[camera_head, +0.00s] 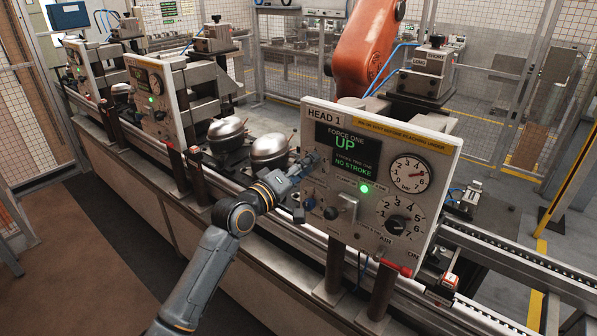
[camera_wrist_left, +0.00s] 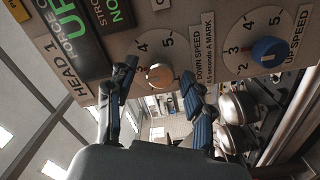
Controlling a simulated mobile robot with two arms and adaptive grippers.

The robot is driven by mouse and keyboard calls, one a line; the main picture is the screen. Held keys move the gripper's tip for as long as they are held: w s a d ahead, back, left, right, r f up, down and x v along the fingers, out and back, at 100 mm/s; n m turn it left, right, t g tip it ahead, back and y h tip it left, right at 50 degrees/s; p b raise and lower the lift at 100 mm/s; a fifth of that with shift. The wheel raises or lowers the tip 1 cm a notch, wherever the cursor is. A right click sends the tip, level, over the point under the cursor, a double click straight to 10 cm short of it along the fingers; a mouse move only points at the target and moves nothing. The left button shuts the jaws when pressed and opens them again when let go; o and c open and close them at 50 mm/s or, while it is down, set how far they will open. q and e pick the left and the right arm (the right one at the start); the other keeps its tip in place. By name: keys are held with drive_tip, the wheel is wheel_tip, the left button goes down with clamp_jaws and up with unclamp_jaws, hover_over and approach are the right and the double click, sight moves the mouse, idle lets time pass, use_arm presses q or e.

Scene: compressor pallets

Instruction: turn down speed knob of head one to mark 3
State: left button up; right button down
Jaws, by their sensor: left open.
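The head one panel (camera_head: 447,150) faces me, marked HEAD 1. In the left wrist view the down speed knob (camera_wrist_left: 159,76) is a round, copper-coloured knob on a pale dial; the 4 and 5 show above it. In the head view my left gripper (camera_head: 308,168) is at the panel's left edge and hides the knob. My right gripper is not in view.
The blue up speed knob (camera_wrist_left: 268,51) sits close beside the down speed dial. A lit green lamp (camera_head: 364,188), a pressure gauge (camera_head: 410,173) and a black air knob (camera_head: 397,225) are on the panel. Silver compressors (camera_head: 269,150) stand behind my left arm.

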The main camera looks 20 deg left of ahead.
use_arm(q)
drive_tip(key=v, duration=1.1)
drive_tip(key=shift+s+a, duration=0.15)
drive_tip(key=shift+s, duration=0.25)
drive_tip(key=w+a+f+g+y+b, duration=0.1)
drive_tip(key=a+f+g+y, duration=0.1)
drive_tip(key=f, duration=1.1)
drive_tip(key=a+f+g+y+b, duration=0.2)
drive_tip(key=f, duration=1.1)
drive_tip(key=s+f+m+g+y+b, duration=0.15)
drive_tip(key=s+f, duration=0.35)
drive_tip(key=f, duration=0.7)
drive_tip(key=s+f+m+g+b, duration=0.15)
drive_tip(key=s+f, duration=0.25)
drive_tip(key=f, duration=0.8)
drive_tip(key=s+d+f+m+g+b, duration=0.1)
drive_tip(key=s+f+m+g, duration=0.3)
drive_tip(key=s+f, duration=1.4)
drive_tip(key=s+d+f+m+g, duration=0.1)
drive_tip(key=s+f, duration=0.2)
drive_tip(key=s, duration=0.4)
drive_tip(key=s+d+f+m+g+b, duration=0.1)
drive_tip(key=s+f, duration=0.3)
drive_tip(key=s, duration=0.4)
drive_tip(key=s+d+f+m+g+b, duration=0.1)
drive_tip(key=s+d+f+g, duration=0.1)
drive_tip(key=s, duration=0.6)
drive_tip(key=shift+s+f+m+g+y, duration=0.3)
drive_tip(key=shift+f+g, duration=0.2)
drive_tip(key=shift+f, duration=0.4)
